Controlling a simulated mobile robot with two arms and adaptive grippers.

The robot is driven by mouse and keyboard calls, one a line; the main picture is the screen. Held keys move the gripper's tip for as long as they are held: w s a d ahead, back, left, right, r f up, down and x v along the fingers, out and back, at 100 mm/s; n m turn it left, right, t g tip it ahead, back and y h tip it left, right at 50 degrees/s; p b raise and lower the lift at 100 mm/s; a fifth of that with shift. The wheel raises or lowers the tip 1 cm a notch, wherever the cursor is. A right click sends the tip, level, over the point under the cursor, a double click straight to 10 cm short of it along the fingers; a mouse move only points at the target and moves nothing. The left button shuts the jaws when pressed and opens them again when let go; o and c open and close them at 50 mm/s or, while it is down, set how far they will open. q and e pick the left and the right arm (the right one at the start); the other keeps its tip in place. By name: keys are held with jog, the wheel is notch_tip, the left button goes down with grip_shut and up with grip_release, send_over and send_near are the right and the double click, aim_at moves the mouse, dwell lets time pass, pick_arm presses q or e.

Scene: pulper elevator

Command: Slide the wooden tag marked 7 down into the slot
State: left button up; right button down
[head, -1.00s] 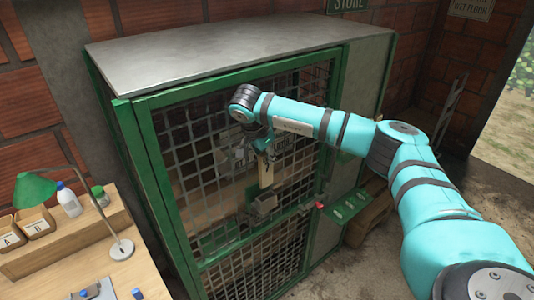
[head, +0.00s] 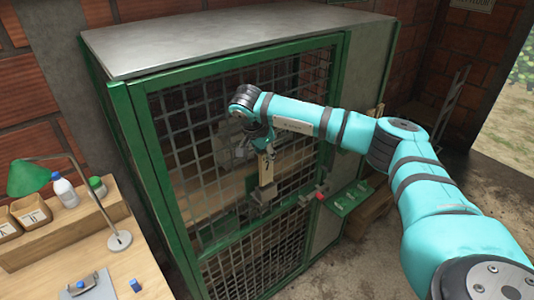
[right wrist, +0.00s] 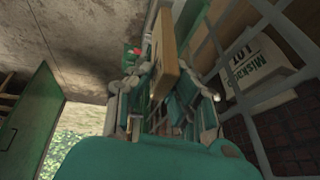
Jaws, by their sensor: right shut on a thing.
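The wooden tag marked 7 (head: 266,167) hangs upright below my right gripper (head: 261,145), in front of the mesh door of the green cage. My right gripper is shut on its upper part. The tag also shows in the right wrist view (right wrist: 174,50), between the fingers (right wrist: 163,88). The slot opening is too small to make out. My left gripper is not in view.
The green-framed mesh cage (head: 240,110) stands close behind the tag. A red knob (head: 320,196) and a green control panel (head: 350,198) are right of the box. A wooden bench (head: 75,262) with a green lamp (head: 30,179) stands at the left.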

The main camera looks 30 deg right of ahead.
aim_at(266, 165)
jog(key=shift+d+f, duration=0.1)
jog(key=shift+f, duration=0.25)
dwell(0.7)
jog(key=shift+f+b, duration=2)
jog(key=shift+f, duration=0.45)
dwell(0.7)
jog(key=c, duration=1.2)
grip_release()
jog(key=shift+s, duration=0.1)
jog(key=shift+r, duration=0.1)
jog(key=v, duration=1.2)
